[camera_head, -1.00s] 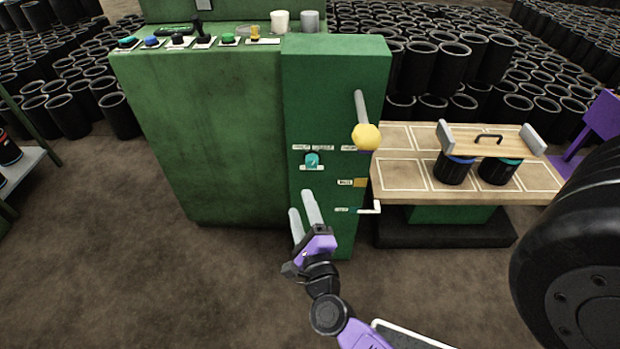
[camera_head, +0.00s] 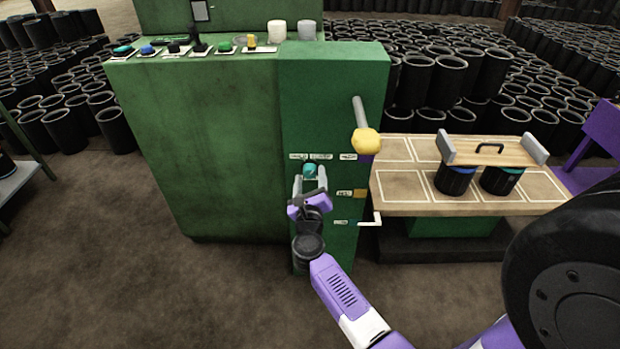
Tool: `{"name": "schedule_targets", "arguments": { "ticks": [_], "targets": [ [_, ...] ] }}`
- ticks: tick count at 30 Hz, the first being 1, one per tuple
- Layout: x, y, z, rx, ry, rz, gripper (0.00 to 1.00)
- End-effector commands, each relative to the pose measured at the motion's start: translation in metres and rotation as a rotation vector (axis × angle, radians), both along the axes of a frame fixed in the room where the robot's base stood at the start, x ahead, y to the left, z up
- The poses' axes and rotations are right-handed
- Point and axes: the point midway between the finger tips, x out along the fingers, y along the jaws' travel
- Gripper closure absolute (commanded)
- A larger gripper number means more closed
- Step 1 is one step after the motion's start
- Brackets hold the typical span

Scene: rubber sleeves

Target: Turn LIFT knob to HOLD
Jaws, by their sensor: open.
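The teal knob (camera_head: 310,169) sits on the front of the green cabinet column (camera_head: 335,100), with small white labels (camera_head: 310,156) around it. The labels are too small to read surely, so I cannot tell which one says LIFT or HOLD. My gripper (camera_head: 309,182) is just below and in front of the knob. Its two grey fingers are apart and point up at the panel, one on each side of the knob's lower part. I cannot tell whether they touch the knob. My gripper hides the panel under the knob.
A yellow-ended lever (camera_head: 366,141) sticks out to the upper right of the knob. A small white crank (camera_head: 372,220) juts out lower right. A wooden table (camera_head: 400,187) with a handled board (camera_head: 489,149) over two black sleeves (camera_head: 456,178) stands at right. Open floor (camera_head: 200,290) lies at left.

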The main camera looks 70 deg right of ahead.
Motion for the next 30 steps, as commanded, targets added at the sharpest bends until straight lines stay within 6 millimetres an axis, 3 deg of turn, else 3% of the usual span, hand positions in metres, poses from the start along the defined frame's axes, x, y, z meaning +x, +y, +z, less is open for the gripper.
{"name": "schedule_targets", "arguments": {
  "ticks": [11,18,20,30],
  "targets": [
    [0.0026,-0.0057,0.0003,-0.001,0.001,0.001,0.44],
    [0.0026,-0.0054,0.0003,-0.001,0.001,0.001,0.91],
    [0.0025,-0.0053,0.0003,-0.001,0.001,0.001,1.0],
    [0.0027,-0.0051,0.0019,-0.019,0.048,0.002,1.0]
  ]
}}
